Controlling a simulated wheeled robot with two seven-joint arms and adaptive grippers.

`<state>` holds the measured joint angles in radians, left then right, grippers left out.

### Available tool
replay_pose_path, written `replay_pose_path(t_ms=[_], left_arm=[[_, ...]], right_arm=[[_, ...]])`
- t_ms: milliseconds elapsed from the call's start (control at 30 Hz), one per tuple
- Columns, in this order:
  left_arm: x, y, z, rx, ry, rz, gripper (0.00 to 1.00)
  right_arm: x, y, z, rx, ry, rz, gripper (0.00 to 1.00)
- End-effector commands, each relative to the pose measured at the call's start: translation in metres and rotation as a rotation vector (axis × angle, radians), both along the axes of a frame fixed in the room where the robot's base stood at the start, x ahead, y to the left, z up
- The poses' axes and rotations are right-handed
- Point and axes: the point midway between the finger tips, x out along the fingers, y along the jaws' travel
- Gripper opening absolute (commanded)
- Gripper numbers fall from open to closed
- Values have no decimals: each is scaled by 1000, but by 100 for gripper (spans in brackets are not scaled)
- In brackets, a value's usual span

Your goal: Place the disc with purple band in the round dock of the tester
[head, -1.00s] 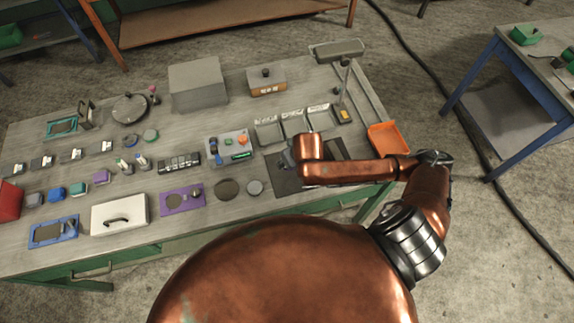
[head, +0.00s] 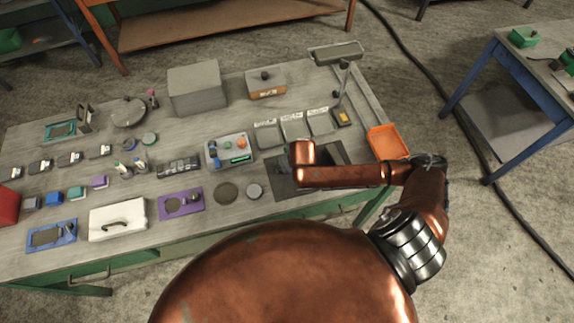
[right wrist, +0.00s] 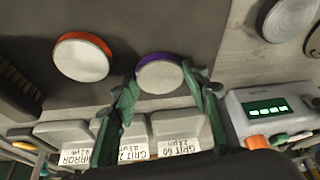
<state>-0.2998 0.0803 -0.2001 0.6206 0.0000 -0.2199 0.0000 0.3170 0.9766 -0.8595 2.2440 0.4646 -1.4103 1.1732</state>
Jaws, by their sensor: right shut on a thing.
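The disc with purple band (right wrist: 160,75) sits between the two green fingers of my right gripper (right wrist: 162,72) in the right wrist view, over the dark mat (right wrist: 130,22). The fingers are shut on its sides. My own arm hides the disc and most of that gripper in the head view. My left gripper is not in view.
A disc with an orange band (right wrist: 83,58) lies on the mat beside the held one. Grey labelled pads (head: 293,126) stand behind the mat. A dark round pad (head: 227,192) and a grey round piece (head: 254,190) lie in front of the tester. An orange tray (head: 388,141) is at the right.

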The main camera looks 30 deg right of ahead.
Motion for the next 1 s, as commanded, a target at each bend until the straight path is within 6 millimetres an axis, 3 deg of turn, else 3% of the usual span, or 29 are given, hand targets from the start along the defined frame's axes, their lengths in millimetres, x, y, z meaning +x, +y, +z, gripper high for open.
replay_pose_path(t_ms=[267,633,767,1000], left_arm=[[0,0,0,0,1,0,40],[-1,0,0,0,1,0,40],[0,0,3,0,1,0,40],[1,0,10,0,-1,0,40]], right_arm=[[0,0,-1,0,1,0,59],[-1,0,5,0,0,1,60],[-8,1,22,1,0,2,60],[-28,2,71,1,-2,0,60]])
